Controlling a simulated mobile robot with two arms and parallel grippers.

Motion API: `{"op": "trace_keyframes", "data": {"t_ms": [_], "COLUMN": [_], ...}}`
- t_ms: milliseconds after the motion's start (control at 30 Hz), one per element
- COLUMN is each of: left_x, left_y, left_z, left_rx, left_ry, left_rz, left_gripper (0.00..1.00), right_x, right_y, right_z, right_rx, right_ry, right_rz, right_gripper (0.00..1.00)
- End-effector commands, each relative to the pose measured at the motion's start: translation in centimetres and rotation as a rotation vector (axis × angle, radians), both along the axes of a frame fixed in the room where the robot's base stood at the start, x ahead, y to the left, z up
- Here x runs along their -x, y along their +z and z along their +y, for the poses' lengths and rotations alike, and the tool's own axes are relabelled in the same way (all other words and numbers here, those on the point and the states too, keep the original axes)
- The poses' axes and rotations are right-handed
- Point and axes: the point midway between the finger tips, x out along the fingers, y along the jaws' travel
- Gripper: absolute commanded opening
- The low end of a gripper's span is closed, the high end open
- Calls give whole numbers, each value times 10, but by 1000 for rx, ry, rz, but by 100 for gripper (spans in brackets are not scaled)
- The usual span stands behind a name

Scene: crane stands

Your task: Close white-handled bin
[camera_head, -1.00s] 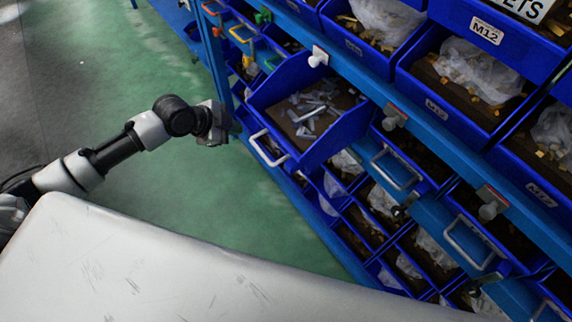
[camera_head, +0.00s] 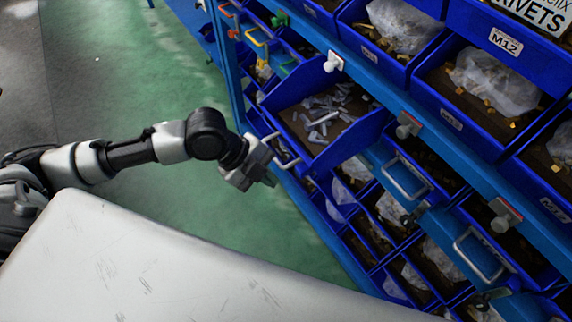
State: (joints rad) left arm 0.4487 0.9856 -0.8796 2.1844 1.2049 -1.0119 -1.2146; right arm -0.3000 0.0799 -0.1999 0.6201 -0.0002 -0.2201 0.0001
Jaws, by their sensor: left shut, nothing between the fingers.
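The white-handled bin is a blue bin (camera_head: 352,144) pulled out from the rack in the upper middle, with grey metal parts inside. Its white handle (camera_head: 291,153) faces left, toward my arm, and is partly hidden. My left gripper (camera_head: 266,178) is shut and empty, just left of and below the handle, overlapping its near part in the picture. I cannot tell whether it touches the bin. My right gripper is not in view.
A blue rack rail (camera_head: 378,92) with white knobs runs above the bin. Other bins with metal handles (camera_head: 408,178) sit lower right. A white surface of my own body fills the lower left. Green floor (camera_head: 130,100) lies open at left.

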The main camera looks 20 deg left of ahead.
Motion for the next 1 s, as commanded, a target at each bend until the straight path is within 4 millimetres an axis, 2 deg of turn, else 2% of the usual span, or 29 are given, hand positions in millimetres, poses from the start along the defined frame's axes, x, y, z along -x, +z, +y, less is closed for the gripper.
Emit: {"op": "trace_keyframes", "data": {"t_ms": [100,300,800,1000], "left_x": [-14,-29,-34,-48], "left_y": [-1,-3,-4,-4], "left_z": [-14,-25,-28,-40], "left_rx": [5,1,0,2], "left_ry": [0,0,1,0], "left_rz": [-2,-2,-2,-2], "left_gripper": [0,0,0,0], "right_x": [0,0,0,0], "right_y": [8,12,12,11], "right_z": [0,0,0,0], "right_rx": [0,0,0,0], "right_ry": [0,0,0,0], "right_rz": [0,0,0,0], "right_gripper": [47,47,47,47]}}
